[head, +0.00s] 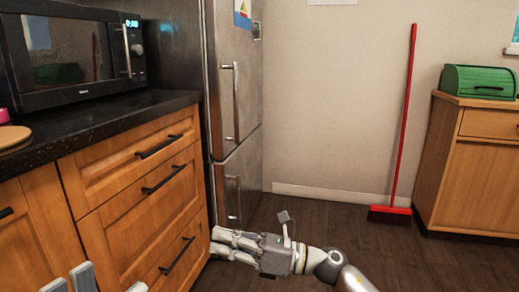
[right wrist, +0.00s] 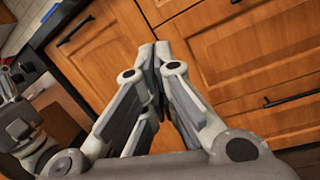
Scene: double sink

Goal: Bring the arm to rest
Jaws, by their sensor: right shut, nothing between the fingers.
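My right gripper (head: 213,242) reaches in from the lower right in the head view, low over the dark floor. It is beside the front of the wooden lower cabinet (head: 140,208). In the right wrist view its two fingertips (right wrist: 152,50) meet in front of the wooden cabinet fronts, with nothing between them. My left gripper (head: 110,281) shows only as grey fingertips at the bottom left edge of the head view. They stand apart in front of the cabinet; the rest of it is cut off.
A black microwave (head: 65,58) stands on the dark counter (head: 95,122). A steel fridge (head: 235,75) is behind. A red broom (head: 405,120) leans on the back wall. A green bread box (head: 480,82) sits on a wooden cabinet (head: 475,165) at right. The floor (head: 320,220) between is clear.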

